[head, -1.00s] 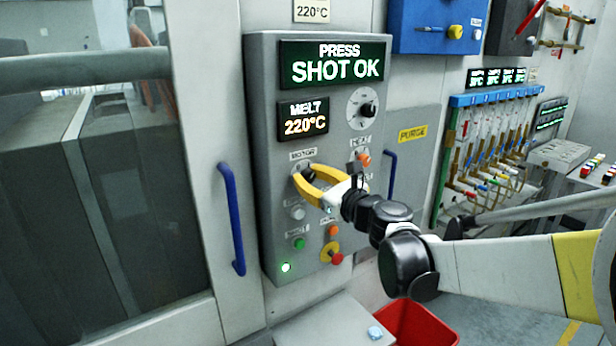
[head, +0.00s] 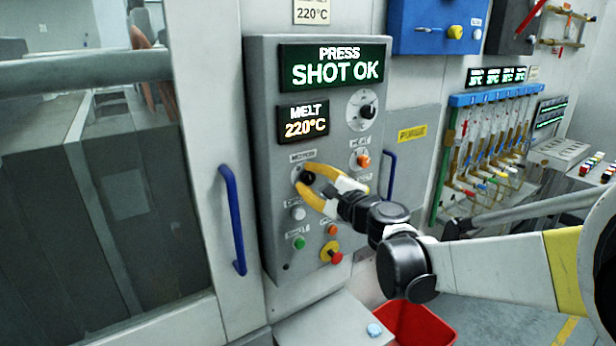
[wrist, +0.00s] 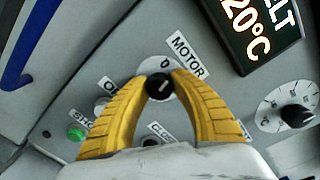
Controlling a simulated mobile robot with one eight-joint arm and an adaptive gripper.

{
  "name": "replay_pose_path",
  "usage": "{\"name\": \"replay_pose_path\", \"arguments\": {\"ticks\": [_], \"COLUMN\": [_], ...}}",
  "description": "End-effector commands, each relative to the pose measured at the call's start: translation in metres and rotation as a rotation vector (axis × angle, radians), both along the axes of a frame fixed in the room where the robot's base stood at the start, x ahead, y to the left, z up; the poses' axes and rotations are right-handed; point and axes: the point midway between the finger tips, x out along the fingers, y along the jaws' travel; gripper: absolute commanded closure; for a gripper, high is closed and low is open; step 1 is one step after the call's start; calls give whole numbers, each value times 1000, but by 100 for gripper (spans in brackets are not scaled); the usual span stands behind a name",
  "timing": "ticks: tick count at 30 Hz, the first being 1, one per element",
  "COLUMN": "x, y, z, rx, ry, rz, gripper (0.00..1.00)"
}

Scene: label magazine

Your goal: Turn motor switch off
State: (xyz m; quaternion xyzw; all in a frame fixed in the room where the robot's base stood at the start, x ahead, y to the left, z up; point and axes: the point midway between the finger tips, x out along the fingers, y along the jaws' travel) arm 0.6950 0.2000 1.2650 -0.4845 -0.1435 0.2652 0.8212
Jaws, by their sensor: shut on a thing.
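The motor switch (head: 307,177) is a round black knob under the MOTOR label on the grey press panel. It also shows in the wrist view (wrist: 159,86), with a pale mark on its face and a "0" printed beside it on the plate. My gripper (head: 311,178) has its two yellow fingers shut on the knob, one tip on each side. In the wrist view my gripper (wrist: 160,82) arches around the knob from below. The small lamp (head: 286,267) at the panel's lower left is dark.
Close by are the orange heat button (head: 363,160), a white button (head: 298,213), a green button (head: 299,243) and a red emergency knob (head: 336,257). A blue door handle (head: 232,218) stands left of the panel. A red bin (head: 418,325) is below.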

Motion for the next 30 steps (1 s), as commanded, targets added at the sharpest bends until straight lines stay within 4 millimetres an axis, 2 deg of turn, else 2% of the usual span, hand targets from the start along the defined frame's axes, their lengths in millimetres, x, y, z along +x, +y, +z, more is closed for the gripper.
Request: {"name": "replay_pose_path", "arguments": {"ticks": [15, 30], "x": [0, 0], "y": [0, 0], "z": [0, 0], "rx": [-264, -307], "ry": [-178, -207], "rz": [1, 0], "gripper": [100, 100]}}
